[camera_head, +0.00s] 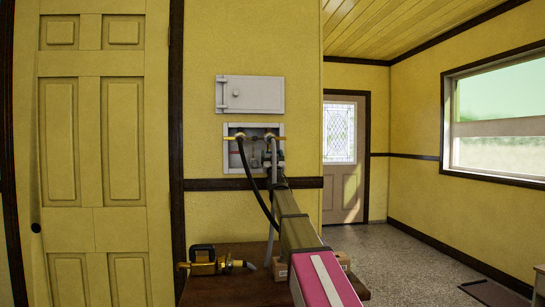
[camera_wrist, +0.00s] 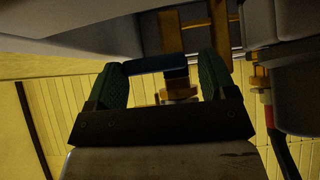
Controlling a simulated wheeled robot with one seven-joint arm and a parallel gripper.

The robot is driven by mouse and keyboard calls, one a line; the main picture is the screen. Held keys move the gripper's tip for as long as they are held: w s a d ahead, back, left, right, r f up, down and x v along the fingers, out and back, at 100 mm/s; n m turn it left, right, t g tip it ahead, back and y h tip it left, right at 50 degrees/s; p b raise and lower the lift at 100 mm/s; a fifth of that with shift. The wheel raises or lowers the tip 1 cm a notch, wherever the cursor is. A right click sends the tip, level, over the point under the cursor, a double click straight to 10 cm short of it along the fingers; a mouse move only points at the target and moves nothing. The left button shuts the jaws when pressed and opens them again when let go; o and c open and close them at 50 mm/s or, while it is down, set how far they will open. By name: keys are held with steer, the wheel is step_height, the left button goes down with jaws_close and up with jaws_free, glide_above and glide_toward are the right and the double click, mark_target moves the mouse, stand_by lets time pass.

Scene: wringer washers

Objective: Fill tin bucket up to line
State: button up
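My gripper (camera_head: 277,158) is up at the open recessed wall box (camera_head: 230,130), at its right-hand valve. In the wrist view my gripper (camera_wrist: 163,64) has its two green fingers well apart. A blue valve handle (camera_wrist: 155,63) lies across the gap between the fingertips, with a brass fitting (camera_wrist: 180,94) just beyond it. The handle spans nearly the whole gap; whether the fingers press on it cannot be told. The left-hand brass valve (camera_head: 240,136) has a black hose (camera_head: 253,190) hanging from it. No tin bucket can be made out in either view.
A brown wooden table (camera_head: 225,289) stands below the box, with a brass and black fitting (camera_head: 205,261) and a small box on it. A grey hose (camera_head: 270,225) hangs down to it. A yellow door (camera_head: 90,150) is at left; open floor (camera_head: 395,255) lies at right.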

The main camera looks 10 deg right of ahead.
steer(key=shift+w+d+r, duration=0.1)
steer(key=shift+w+d, duration=0.2)
steer(key=shift+w, duration=0.15)
steer(key=v, duration=0.8)
steer(key=shift+s+a, duration=0.2)
steer(key=shift+s, duration=0.2)
